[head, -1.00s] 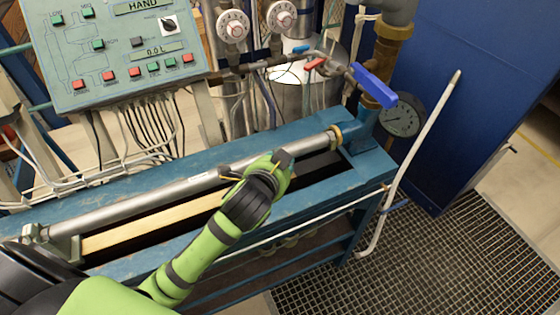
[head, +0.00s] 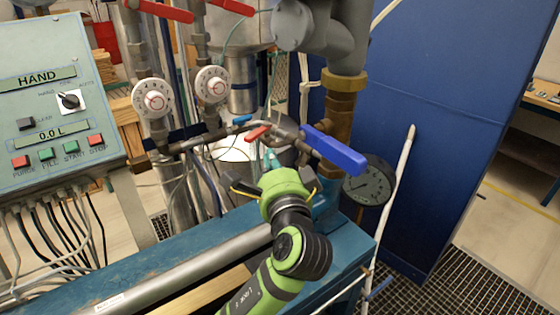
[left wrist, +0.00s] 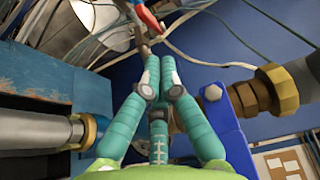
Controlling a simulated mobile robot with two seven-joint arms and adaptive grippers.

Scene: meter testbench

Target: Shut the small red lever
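The small red lever (head: 258,133) sits on the thin pipe behind the bench, beside a small blue lever (head: 242,120). In the left wrist view the red lever (left wrist: 148,18) shows at the top, just beyond the fingertips. My left gripper (head: 270,160) is just below and in front of the red lever, with its body hiding much of the fingers. In the left wrist view its teal fingers (left wrist: 159,65) are drawn close together with nothing seen between them. I cannot tell whether they touch the lever. My right gripper is not in view.
A large blue lever (head: 333,150) stands right of my gripper, close to it. Two white dials (head: 152,98) and a control panel (head: 45,105) are left. Red handles (head: 160,10) show above.

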